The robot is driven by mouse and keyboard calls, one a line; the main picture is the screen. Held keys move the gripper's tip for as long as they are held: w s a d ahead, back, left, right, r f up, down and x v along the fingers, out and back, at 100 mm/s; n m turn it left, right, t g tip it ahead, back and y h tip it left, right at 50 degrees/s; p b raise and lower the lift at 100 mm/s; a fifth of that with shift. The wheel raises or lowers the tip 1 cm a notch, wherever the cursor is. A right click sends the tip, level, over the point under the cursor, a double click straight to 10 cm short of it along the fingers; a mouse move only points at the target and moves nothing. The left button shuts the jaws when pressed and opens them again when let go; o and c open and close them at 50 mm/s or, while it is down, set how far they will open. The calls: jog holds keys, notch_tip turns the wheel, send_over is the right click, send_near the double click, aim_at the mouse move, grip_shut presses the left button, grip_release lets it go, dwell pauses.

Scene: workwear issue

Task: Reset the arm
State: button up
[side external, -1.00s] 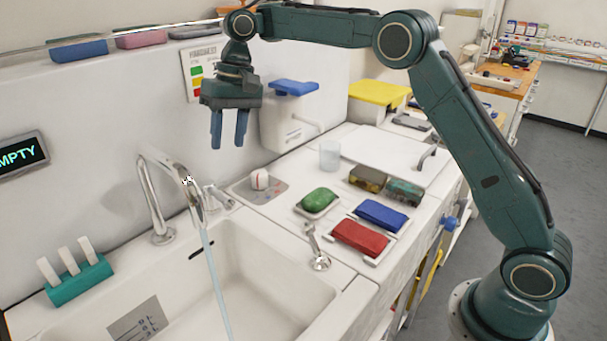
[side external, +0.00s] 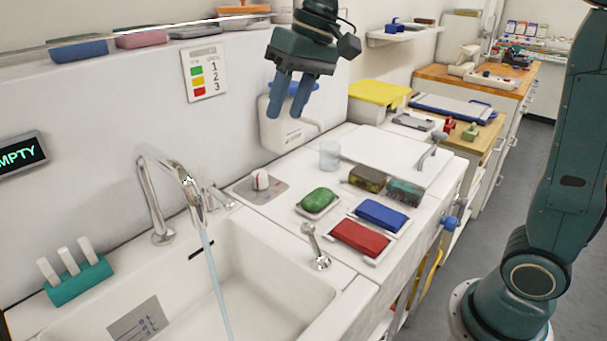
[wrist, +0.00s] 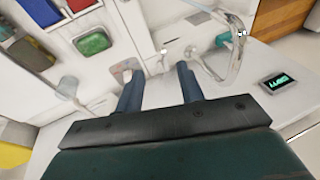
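My gripper (side external: 291,95) is raised high over the back of the counter, in front of the white wall dispenser with the blue top (side external: 290,128). Its two blue fingers point down and are tilted slightly. The fingers stand apart with nothing between them. In the wrist view my gripper (wrist: 160,85) also shows its two fingers apart and empty, with the counter and sink beyond them.
Water runs from the tap (side external: 190,190) into the sink (side external: 270,275). On the counter are a green soap (side external: 318,200), a blue block (side external: 381,215), a red block (side external: 361,237), two sponges (side external: 367,179) and a clear cup (side external: 330,155). Space above them is free.

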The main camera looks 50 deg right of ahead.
jog(key=s+d+f+t+h, duration=0.1)
jog(key=s+d+f, duration=0.1)
jog(key=s, duration=0.5)
jog(key=s+d+f+t+h, duration=0.1)
jog(key=s+d+f, duration=0.2)
jog(key=s, duration=0.4)
jog(key=s+d+f+h, duration=0.1)
jog(key=s+d+f, duration=0.2)
jog(key=s, duration=0.5)
jog(key=shift+d+n+t, duration=0.25)
jog(key=shift+n+t, duration=0.15)
jog(key=shift+o, duration=0.6)
jog(key=o, duration=0.3)
jog(key=shift+w, duration=0.1)
